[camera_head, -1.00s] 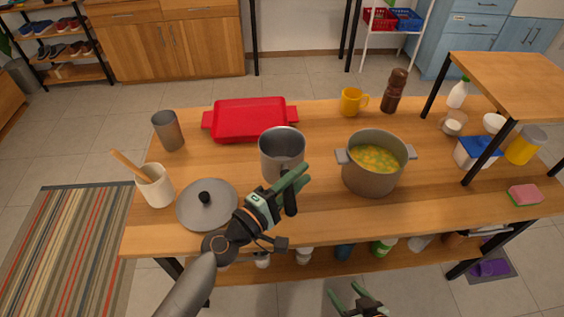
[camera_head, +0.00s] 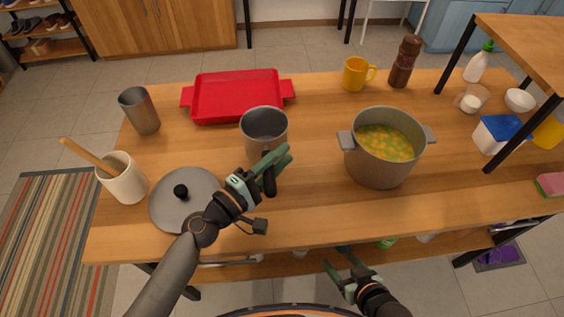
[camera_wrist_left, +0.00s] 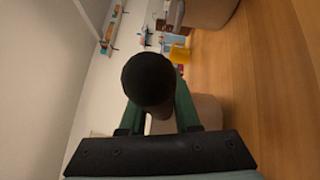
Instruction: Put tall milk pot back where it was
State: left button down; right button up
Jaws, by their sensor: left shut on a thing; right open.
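The tall milk pot (camera_head: 264,122) is a grey metal pot on the wooden table, between the red tray and the stew pot. It looks upright and empty; its lower front is partly hidden by my left gripper. My left gripper (camera_head: 279,168) is shut on the pot's dark handle. In the left wrist view the handle's rounded black end (camera_wrist_left: 148,78) sits between the green fingers. I cannot tell whether the pot's base touches the table. My right gripper (camera_head: 342,272) is open and empty, in front of the table's front edge.
A grey lid (camera_head: 186,199) and a utensil crock (camera_head: 124,180) stand left. A metal cup (camera_head: 140,112) and red tray (camera_head: 237,96) are behind. A stew pot (camera_head: 381,168) stands right, with a yellow mug (camera_head: 356,73) beyond. The table front (camera_head: 310,212) is clear.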

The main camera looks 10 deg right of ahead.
pick_arm(q)
jog(key=shift+d+f+b, duration=0.1)
jog(key=shift+f+b, duration=0.25)
jog(key=shift+f, duration=0.5)
pick_arm(e)
jog(key=shift+w+d+f, duration=0.3)
jog(key=shift+d+f, duration=0.2)
jog(key=shift+f, duration=0.3)
jog(key=shift+a, duration=0.1)
pick_arm(q)
jog(key=shift+f+b, duration=0.35)
jog(key=c, duration=1)
grip_release()
jog(key=o, duration=0.4)
pick_arm(e)
jog(key=shift+w+a, duration=0.15)
